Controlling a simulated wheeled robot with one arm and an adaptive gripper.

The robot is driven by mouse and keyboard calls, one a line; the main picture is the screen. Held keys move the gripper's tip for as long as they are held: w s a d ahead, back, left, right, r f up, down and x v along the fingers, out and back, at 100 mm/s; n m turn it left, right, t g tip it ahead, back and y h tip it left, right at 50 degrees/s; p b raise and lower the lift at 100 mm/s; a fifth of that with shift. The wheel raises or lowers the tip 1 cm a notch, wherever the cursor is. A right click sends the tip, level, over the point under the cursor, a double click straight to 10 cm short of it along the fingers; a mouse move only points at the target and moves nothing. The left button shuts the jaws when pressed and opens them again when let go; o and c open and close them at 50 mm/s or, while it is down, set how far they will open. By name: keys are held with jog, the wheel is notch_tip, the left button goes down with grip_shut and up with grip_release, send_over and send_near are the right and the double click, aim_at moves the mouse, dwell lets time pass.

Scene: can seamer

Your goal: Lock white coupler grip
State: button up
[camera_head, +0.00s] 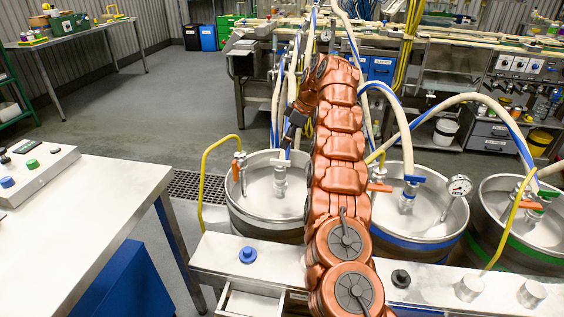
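The left keg (250,222) stands just left of my arm, with a pale, whitish coupler (280,178) upright on its top. The coupler's grip (282,163) looks white; its lock position is too small to tell. My copper arm rises through the middle of the view and bends down to the left at its top. My dark gripper (291,130) hangs above and slightly right of the white coupler, close to the hoses. It appears apart from the grip, but depth is unclear. Its fingers are too small and dark to show whether they are open.
An orange-handled valve (237,168) with a yellow hose is at the left keg. The middle keg has a blue coupler grip (414,179), the right keg a green one (547,194). A front bench (215,254) bears a blue cap (248,254). Open floor lies left.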

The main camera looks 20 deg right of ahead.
aim_at(282, 161)
jog(key=shift+w+d+f, duration=0.2)
jog(key=shift+d+f, duration=0.45)
jog(key=shift+f, duration=0.15)
jog(key=shift+x, duration=3.85)
jog(key=shift+d, duration=0.1)
grip_shut()
